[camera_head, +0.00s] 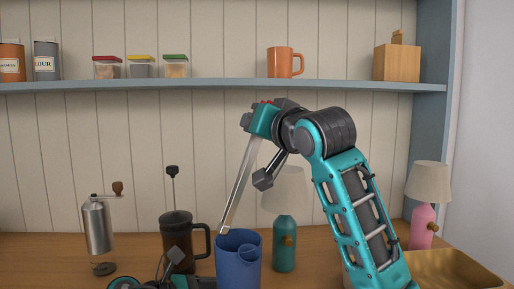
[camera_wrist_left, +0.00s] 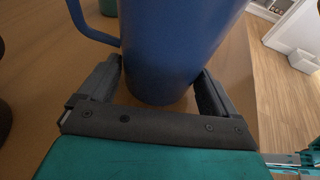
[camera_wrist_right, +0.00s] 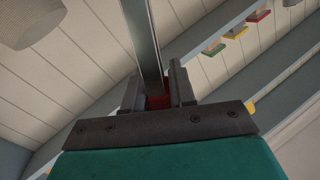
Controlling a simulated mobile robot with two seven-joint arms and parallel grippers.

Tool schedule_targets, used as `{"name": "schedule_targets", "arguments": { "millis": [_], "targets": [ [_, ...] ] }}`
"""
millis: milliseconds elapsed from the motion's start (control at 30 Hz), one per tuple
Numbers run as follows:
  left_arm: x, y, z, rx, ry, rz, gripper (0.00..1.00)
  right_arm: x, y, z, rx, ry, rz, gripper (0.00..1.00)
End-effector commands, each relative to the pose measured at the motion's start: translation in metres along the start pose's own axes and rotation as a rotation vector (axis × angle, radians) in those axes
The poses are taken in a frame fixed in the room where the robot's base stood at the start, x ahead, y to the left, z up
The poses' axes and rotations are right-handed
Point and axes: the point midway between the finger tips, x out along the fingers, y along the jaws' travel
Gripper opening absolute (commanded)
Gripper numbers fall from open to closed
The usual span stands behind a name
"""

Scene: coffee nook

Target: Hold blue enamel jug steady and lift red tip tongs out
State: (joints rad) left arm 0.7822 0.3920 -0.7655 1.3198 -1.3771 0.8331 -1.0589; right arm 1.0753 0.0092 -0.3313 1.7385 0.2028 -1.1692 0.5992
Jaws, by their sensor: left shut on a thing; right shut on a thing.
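The blue enamel jug (camera_head: 238,262) stands upright on the wooden counter. My left gripper (camera_wrist_left: 160,80) is shut on the jug's body, one finger on each side, with the blue handle (camera_wrist_left: 92,22) at the left of the left wrist view. The tongs (camera_head: 240,185) hang tilted above the jug, their lower end by the left of its rim. I cannot tell whether that end is just inside or clear of it. My right gripper (camera_head: 262,112) is shut on the red tip of the tongs; the red shows between its fingers (camera_wrist_right: 158,90) in the right wrist view.
A french press (camera_head: 177,235) stands left of the jug, a steel grinder (camera_head: 98,228) farther left. A teal lamp (camera_head: 285,240) stands close behind right; a pink lamp (camera_head: 423,225) and gold tray (camera_head: 460,268) are at right. A shelf (camera_head: 210,86) with containers runs above.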

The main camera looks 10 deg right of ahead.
Motion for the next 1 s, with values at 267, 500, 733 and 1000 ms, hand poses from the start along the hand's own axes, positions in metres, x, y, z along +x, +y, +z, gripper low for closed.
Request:
{"name": "schedule_targets", "arguments": {
  "millis": [267, 500, 733, 1000],
  "targets": [
    [0.000, 0.000, 0.001, 0.001, -0.001, 0.000, 0.75, 0.000, -0.001, -0.004, 0.000, 0.001, 0.000, 0.00],
    [0.000, 0.000, 0.001, 0.000, -0.001, 0.000, 1.00, 0.000, -0.001, -0.004, 0.000, 0.001, 0.000, 0.00],
    [-0.006, 0.001, 0.000, 0.000, 0.000, 0.001, 1.00, 0.000, -0.001, -0.004, 0.000, 0.001, 0.000, 0.00],
    [-0.057, 0.001, -0.001, 0.002, 0.002, 0.003, 1.00, 0.000, -0.001, -0.004, 0.000, 0.002, 0.000, 0.00]
  ]
}}
